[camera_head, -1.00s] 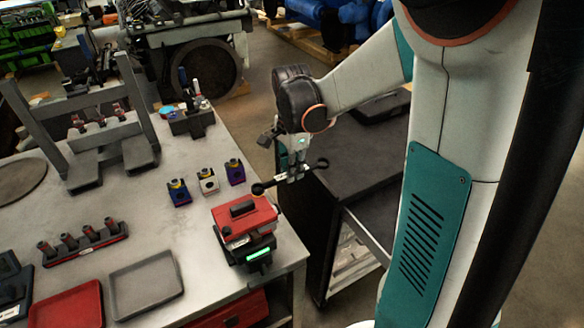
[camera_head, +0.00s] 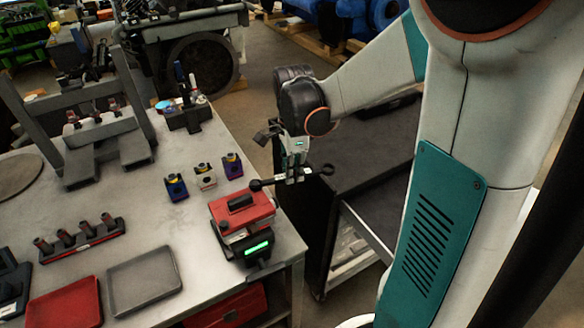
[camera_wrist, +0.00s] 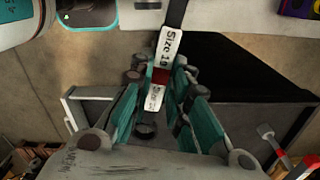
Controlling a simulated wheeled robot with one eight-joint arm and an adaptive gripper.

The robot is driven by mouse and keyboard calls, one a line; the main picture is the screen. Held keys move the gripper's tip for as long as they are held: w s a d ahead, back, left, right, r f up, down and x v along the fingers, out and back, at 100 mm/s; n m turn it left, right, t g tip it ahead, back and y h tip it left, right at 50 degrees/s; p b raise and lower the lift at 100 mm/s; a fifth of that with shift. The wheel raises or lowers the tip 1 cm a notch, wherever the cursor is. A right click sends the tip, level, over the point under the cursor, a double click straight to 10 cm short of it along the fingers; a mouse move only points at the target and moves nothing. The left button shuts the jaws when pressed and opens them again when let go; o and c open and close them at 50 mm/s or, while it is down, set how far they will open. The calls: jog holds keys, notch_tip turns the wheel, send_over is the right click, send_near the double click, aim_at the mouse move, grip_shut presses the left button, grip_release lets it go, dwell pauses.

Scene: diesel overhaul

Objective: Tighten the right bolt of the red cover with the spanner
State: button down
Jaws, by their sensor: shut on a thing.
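The red cover (camera_head: 243,208) sits on a dark unit with a green lit display near the right front corner of the bench. I cannot make out its right bolt.
Purple, white and blue blocks (camera_head: 205,176) stand behind the cover. A grey tray (camera_head: 145,282) and a red tray (camera_head: 66,306) lie to its left, with a socket rack (camera_head: 82,240) behind.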

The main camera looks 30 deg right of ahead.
jog(key=s+m, duration=0.2)
jog(key=shift+s+a+m, duration=0.1)
jog(key=shift+a+m, duration=0.2)
jog(key=shift+a, duration=0.1)
jog(key=s+m, duration=0.1)
jog(key=s+a+m, duration=0.1)
jog(key=shift+m, duration=0.3)
jog(key=shift+a, duration=0.1)
jog(key=shift+s+a+m, duration=0.75)
jog(key=shift+m, duration=0.55)
